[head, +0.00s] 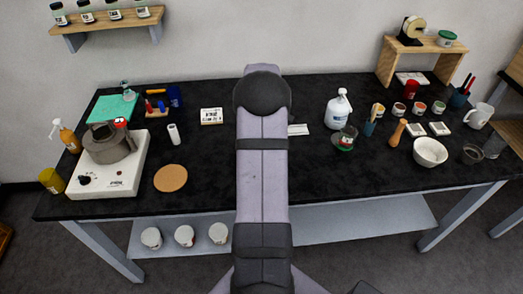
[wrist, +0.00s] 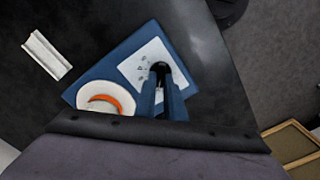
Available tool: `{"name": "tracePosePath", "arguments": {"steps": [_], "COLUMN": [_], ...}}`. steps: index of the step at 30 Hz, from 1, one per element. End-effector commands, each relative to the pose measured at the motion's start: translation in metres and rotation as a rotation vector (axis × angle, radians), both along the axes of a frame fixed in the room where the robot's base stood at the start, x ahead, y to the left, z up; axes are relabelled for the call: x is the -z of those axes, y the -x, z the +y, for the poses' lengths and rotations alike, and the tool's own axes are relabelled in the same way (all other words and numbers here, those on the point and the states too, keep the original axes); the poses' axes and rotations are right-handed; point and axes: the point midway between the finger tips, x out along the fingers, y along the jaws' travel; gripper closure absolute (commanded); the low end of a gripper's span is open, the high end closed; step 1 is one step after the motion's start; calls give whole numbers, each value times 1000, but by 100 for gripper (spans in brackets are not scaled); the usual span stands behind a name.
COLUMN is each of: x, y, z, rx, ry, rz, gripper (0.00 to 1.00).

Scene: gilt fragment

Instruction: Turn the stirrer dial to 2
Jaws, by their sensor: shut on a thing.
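In the wrist view, a blue stirrer (wrist: 97,72) sits on the black bench near an edge. It has a round white plate (wrist: 88,104) with an orange curved thing on it, and a white panel (wrist: 135,62) with small dark marks. The black dial (wrist: 161,67) is on this panel. My gripper (wrist: 161,80) is over the panel with its blue fingers shut on the dial. The fingers hide much of the dial, and I cannot read its setting. In the head view my arm hides the gripper and the stirrer.
A white strip-like thing (wrist: 47,55) lies on the bench left of the stirrer. At the left of the bench (head: 215,165), a white hot plate (head: 108,190) holds a grey pot (head: 112,147). A white jug (head: 339,109) and a bowl (head: 430,152) stand right of my arm.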

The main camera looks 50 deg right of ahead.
Motion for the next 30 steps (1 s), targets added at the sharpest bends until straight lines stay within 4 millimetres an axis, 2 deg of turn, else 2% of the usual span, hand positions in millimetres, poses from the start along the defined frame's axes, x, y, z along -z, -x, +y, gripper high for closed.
{"name": "tracePosePath", "arguments": {"steps": [15, 22, 30], "x": [-1, -1, -1], "y": [0, 1, 1], "z": [-3, -4, -4], "rx": [427, 525, 561], "ry": [1, 1, 1], "rz": [0, 0, -1], "gripper": [100, 100, 100]}}
